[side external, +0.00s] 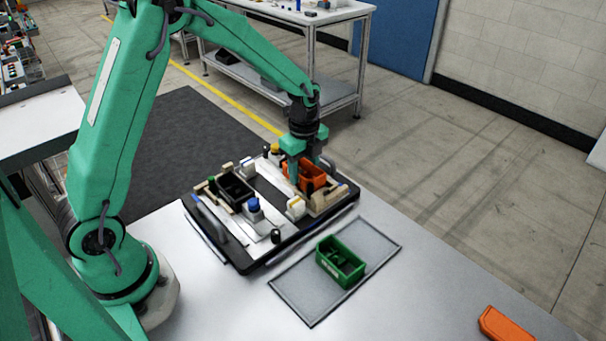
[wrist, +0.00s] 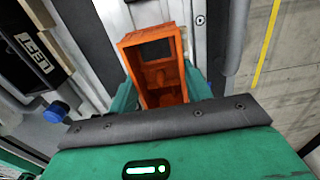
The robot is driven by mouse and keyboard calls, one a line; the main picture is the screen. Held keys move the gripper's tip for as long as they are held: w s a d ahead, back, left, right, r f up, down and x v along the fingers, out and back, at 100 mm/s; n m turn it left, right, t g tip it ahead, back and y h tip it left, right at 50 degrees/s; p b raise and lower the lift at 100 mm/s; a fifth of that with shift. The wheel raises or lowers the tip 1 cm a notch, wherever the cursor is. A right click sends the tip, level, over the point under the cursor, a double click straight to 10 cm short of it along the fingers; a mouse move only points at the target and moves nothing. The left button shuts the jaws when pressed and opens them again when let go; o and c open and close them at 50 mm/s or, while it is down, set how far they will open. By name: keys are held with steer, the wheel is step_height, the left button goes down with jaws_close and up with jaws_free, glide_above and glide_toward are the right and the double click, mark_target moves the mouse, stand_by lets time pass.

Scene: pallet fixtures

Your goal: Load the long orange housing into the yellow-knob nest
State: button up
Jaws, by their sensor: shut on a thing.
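The orange housing (side external: 313,174) is an open-topped box with an inner divider. My gripper (side external: 304,163) is shut on it, over the right part of the black-edged pallet (side external: 225,250). In the wrist view the housing (wrist: 157,70) sits between the green jaws, above the pallet's light plate. The yellow knob (side external: 275,148) stands at the pallet's back, left of the housing. Beige blocks (side external: 325,199) are close to the housing's front right side. I cannot tell whether it rests on the plate or hangs just above it; its underside is hidden.
A black housing (side external: 234,188) sits in the left nest, near a blue knob (side external: 253,205). A green housing (side external: 341,261) stands on a grey mat (side external: 312,307) in front. Another orange piece (side external: 504,325) lies at the table's right edge. The table between mat and that piece is clear.

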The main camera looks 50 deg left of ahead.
steer(key=shift+f, duration=0.2)
stand_by(0.3)
steer(key=o, duration=1.1)
steer(key=shift+r, duration=0.1)
steer(key=shift+r, duration=3.85)
